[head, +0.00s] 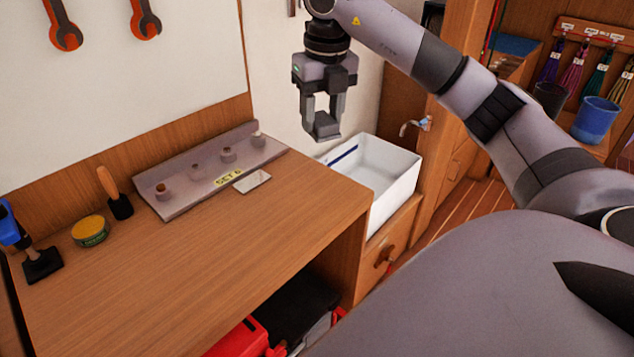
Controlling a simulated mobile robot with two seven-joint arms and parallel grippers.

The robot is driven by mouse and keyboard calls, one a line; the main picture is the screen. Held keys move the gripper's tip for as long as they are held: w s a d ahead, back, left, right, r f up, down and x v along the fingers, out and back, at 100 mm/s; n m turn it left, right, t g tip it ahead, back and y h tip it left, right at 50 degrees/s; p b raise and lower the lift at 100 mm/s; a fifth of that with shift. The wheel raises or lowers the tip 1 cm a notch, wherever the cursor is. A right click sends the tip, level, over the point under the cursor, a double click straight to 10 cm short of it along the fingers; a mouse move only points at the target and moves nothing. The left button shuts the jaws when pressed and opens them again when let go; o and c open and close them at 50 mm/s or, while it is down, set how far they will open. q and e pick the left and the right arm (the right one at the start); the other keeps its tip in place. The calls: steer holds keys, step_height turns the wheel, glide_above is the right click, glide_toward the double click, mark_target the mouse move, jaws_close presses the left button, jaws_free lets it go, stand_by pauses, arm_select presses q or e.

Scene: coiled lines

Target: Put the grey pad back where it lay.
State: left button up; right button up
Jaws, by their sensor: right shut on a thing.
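My right gripper (323,112) hangs from the arm that comes in from the right, fingers pointing down. It is shut on a small grey block, which I take to be the grey pad (323,127). The pad is held in the air; in the picture it shows just above the far right corner of the wooden bench (190,255) and the left edge of the white sink. It touches neither, as far as I can see. My left gripper is not in view.
On the bench are a grey board (185,190) with several small knobs and a yellow label, a pale flat plate (252,182), a yellow-green tin (90,230), a brush (118,204) and a blue-handled tool (40,262). The white sink (385,175) stands right. The bench's front middle is clear.

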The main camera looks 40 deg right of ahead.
mark_target(326, 123)
step_height(326, 123, down, 15)
steer(key=shift+r+p, duration=0.2)
steer(key=shift+p, duration=0.15)
steer(key=shift+f, duration=0.2)
steer(key=o, duration=1)
steer(key=shift+r, duration=0.15)
steer(key=r, duration=0.4)
steer(key=s+r, duration=0.1)
steer(key=r, duration=0.7)
steer(key=shift+s+a, duration=0.2)
steer(key=shift+a, duration=0.05)
